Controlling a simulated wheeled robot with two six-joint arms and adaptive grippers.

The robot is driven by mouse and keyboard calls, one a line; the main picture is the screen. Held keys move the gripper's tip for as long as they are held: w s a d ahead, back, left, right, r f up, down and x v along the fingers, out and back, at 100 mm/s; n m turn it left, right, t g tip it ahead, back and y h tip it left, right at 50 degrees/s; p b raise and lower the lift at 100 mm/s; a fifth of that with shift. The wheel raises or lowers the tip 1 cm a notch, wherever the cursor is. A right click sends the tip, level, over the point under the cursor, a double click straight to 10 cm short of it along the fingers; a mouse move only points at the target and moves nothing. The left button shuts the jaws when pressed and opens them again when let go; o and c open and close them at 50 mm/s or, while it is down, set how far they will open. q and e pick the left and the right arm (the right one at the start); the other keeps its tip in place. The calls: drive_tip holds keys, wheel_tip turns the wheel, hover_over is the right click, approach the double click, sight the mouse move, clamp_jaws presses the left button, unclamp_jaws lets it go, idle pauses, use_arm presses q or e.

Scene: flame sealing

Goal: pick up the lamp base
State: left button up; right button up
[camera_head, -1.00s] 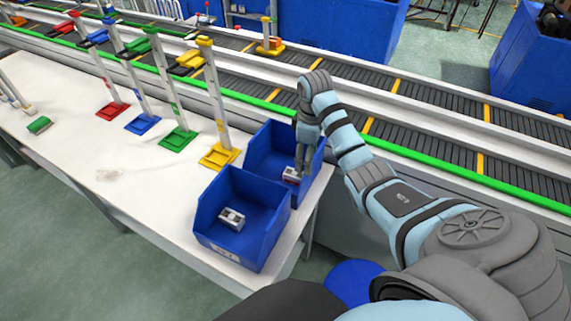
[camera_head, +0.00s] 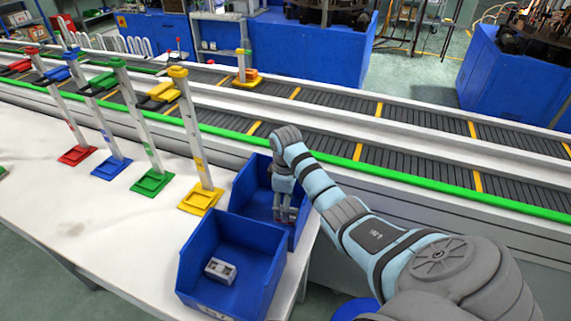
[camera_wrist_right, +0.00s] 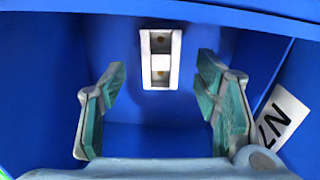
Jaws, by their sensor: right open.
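A small pale rectangular part with two recesses, which I take to be the lamp base (camera_wrist_right: 161,58), lies in a blue bin in the right wrist view. My right gripper (camera_wrist_right: 163,95) is open, its teal-padded fingers apart. The part appears between and beyond the fingertips, apart from both. In the head view my right gripper (camera_head: 285,213) points down into the rear blue bin (camera_head: 243,186); the part there is hidden. A similar grey-white part (camera_head: 220,271) lies in the front blue bin (camera_head: 203,243). My left gripper is not in view.
Bin walls surround the right gripper closely. A yellow-based stand (camera_head: 202,197) is left of the bins, with green (camera_head: 152,182), blue and red ones beyond it. A conveyor (camera_head: 330,118) runs behind the white table (camera_head: 110,235), whose front left is clear.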

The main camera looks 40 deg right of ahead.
sight(294, 212)
wheel_tip(294, 212, down, 3)
drive_tip(key=shift+s+r, duration=0.1)
drive_tip(key=shift+r, duration=0.1)
drive_tip(key=c, duration=1.2)
drive_tip(key=shift+r, duration=0.1)
drive_tip(key=shift+c, duration=0.3)
